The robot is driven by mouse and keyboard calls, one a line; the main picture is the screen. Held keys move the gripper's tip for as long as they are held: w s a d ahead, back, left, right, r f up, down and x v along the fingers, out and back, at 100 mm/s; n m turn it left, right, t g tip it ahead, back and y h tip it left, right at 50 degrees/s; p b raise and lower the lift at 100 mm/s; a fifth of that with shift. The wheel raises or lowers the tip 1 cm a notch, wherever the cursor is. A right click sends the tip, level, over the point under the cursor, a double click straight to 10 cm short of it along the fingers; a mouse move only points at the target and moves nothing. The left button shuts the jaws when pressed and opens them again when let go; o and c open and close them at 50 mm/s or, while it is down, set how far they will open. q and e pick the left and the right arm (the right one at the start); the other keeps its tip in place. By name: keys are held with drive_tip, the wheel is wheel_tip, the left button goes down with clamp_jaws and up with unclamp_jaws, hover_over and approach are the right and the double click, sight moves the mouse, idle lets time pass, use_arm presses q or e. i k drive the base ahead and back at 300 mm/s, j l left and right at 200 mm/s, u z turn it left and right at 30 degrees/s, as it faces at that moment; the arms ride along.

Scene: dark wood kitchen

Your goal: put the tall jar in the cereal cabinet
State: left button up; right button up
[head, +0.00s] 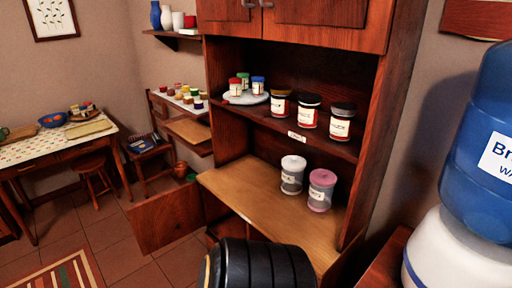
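The wooden cabinet (368,125) stands in the middle with an open shelf and a counter. A clear jar with a white lid (292,175) and a clear jar with a pink lid (321,190) stand upright on the counter. On the shelf above stand three dark-lidded jars with labels: left (280,103), middle (309,112) and right (341,122). I cannot tell which one is the tall jar. A small label (297,136) is on the shelf's front edge; its text is too small to read. Neither gripper shows.
A lower cabinet door (165,217) hangs open to the left. A plate (246,97) with small jars sits on the shelf. The counter's left part (232,182) is clear. A blue water bottle (480,150) stands close at right. A table (25,160) is at far left.

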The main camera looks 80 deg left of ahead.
sight(240, 236)
drive_tip(key=k+u, duration=0.2)
drive_tip(key=u, duration=0.25)
drive_tip(key=k+j+u, duration=0.1)
drive_tip(key=u, duration=0.3)
drive_tip(key=j+u, duration=0.2)
drive_tip(key=u, duration=0.3)
drive_tip(key=j+u, duration=0.25)
drive_tip(key=u, duration=0.2)
drive_tip(key=j+u, duration=0.2)
drive_tip(key=u, duration=0.3)
drive_tip(key=i+j, duration=0.35)
drive_tip(key=j, duration=0.2)
drive_tip(key=i+j, duration=0.4)
drive_tip(key=j, duration=0.15)
drive_tip(key=i+j, duration=0.35)
drive_tip(key=j, duration=0.15)
drive_tip(key=i+j, duration=0.35)
drive_tip(key=j, duration=0.2)
